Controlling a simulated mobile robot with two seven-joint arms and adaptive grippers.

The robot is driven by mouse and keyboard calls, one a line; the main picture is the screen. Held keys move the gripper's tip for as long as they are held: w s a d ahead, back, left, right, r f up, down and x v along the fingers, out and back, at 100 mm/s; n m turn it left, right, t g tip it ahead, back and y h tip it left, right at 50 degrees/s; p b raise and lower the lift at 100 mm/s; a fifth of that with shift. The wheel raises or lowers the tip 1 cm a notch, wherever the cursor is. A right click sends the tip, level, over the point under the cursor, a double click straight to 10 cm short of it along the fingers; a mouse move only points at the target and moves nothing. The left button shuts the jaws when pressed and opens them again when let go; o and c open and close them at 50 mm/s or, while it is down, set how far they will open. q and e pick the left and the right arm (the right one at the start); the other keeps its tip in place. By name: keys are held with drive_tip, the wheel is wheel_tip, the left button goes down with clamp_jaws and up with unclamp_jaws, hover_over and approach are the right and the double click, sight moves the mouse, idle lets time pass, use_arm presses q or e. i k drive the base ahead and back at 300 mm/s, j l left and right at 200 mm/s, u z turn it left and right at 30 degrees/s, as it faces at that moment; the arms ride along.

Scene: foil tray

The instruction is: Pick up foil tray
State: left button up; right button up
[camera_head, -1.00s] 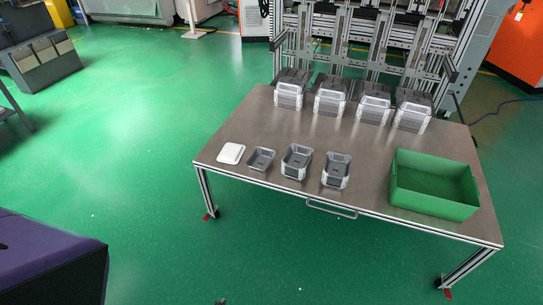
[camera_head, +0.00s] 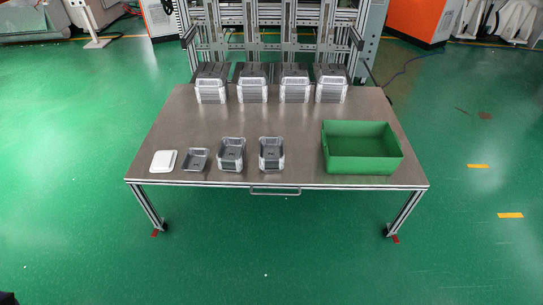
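Near the front edge of the table stand three groups of foil trays. A low, shallow foil tray (camera_head: 196,160) lies at the left. A taller foil tray stack (camera_head: 231,154) stands in the middle, and another tall foil tray stack (camera_head: 271,154) stands right of it. Each opens upward. Several more stacks of silver trays stand along the back edge, such as the leftmost stack (camera_head: 211,88) and the rightmost stack (camera_head: 331,88). Neither of my grippers shows in the view.
The metal-topped table (camera_head: 300,120) has a front handle (camera_head: 275,191). A white flat item (camera_head: 163,161) lies at its front left, and a green open bin (camera_head: 362,166) stands at its right. A metal frame rises behind the table. The green floor in front is clear.

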sight(195, 160)
drive_tip(key=i+u, duration=0.2)
drive_tip(key=i, duration=0.3)
drive_tip(key=i+l+u, duration=0.1)
drive_tip(key=i+u, duration=0.15)
drive_tip(key=i, duration=0.25)
drive_tip(key=i+l+u, duration=0.2)
drive_tip(key=i, duration=0.3)
